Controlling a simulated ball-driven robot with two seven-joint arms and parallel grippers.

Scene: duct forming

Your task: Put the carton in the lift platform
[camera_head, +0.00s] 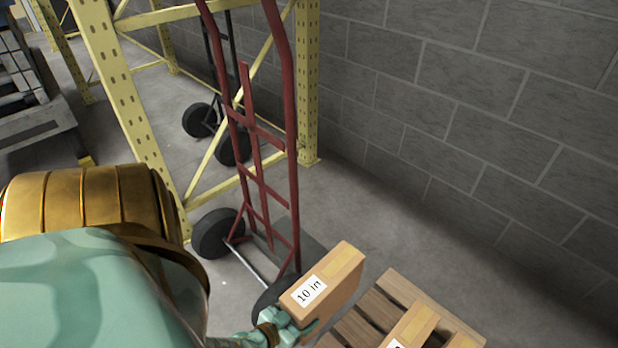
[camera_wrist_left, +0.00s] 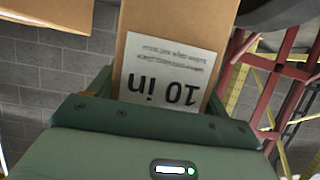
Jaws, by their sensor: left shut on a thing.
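The tan carton (camera_head: 325,281) with a white "10 in" label is held in my left gripper (camera_head: 288,326), just above and left of a wooden pallet. In the left wrist view the carton (camera_wrist_left: 172,22) fills the space between the fingers of the left gripper (camera_wrist_left: 160,98), its label upside down. The gripper is shut on it. A grey platform-like structure (camera_head: 38,122) stands at the far left; I cannot tell whether it is the lift platform. My right gripper is not in view.
Another carton (camera_head: 410,326) lies on the wooden pallet (camera_head: 372,312). A red hand truck (camera_head: 262,160) stands close behind the held carton. A yellow rack frame (camera_head: 117,85) rises behind it. A grey block wall (camera_head: 480,110) closes the right side, with bare floor before it.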

